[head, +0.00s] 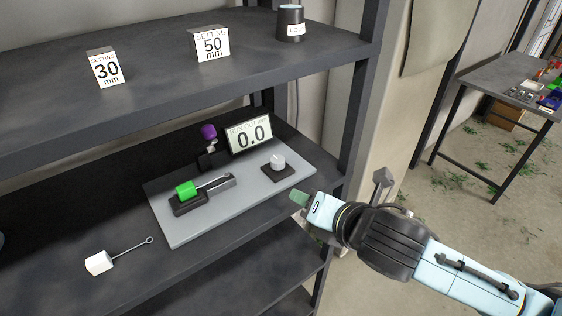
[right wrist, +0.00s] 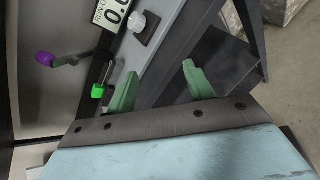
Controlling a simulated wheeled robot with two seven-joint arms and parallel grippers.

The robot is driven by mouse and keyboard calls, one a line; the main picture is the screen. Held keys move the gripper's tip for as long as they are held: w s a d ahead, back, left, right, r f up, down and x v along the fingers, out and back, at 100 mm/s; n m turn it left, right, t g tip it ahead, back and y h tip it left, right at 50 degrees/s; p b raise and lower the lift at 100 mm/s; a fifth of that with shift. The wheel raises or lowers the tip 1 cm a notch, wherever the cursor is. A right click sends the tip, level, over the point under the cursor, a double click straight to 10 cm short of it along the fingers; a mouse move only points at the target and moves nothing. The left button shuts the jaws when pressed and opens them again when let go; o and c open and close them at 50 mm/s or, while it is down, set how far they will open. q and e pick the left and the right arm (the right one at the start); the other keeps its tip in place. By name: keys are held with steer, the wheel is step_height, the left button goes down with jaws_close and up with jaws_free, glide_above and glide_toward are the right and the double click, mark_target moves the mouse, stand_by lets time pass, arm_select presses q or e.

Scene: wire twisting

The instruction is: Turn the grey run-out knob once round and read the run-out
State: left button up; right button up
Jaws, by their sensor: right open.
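The grey run-out knob (head: 277,162) sits on a small dark square base at the right end of a grey plate (head: 250,196). It also shows near the top of the right wrist view (right wrist: 138,21). The run-out display (head: 250,137) behind the plate reads 0.0. My right gripper (head: 299,198) is at the plate's right front corner, to the right of and nearer than the knob. In the right wrist view its two green fingers (right wrist: 157,82) are spread apart with nothing between them. My left gripper is not in view.
A green block (head: 186,190) in a dark holder with a grey bar and a purple-topped post (head: 208,131) stand left of the knob. A white block with a looped wire (head: 99,263) lies front left.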

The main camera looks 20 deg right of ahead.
mark_target(279, 161)
step_height(279, 161, up, 4)
steer(key=w+n+t, duration=0.1)
steer(key=w+n, duration=0.1)
steer(key=n, duration=0.6)
steer(key=shift+y, duration=0.3)
steer(key=x, duration=0.4)
steer(key=p+x, duration=0.1)
steer(key=x, duration=0.8)
steer(key=shift+w+d+r, duration=0.15)
steer(key=shift+w+r, duration=0.05)
steer(key=shift+w, duration=0.1)
steer(key=c, duration=1)
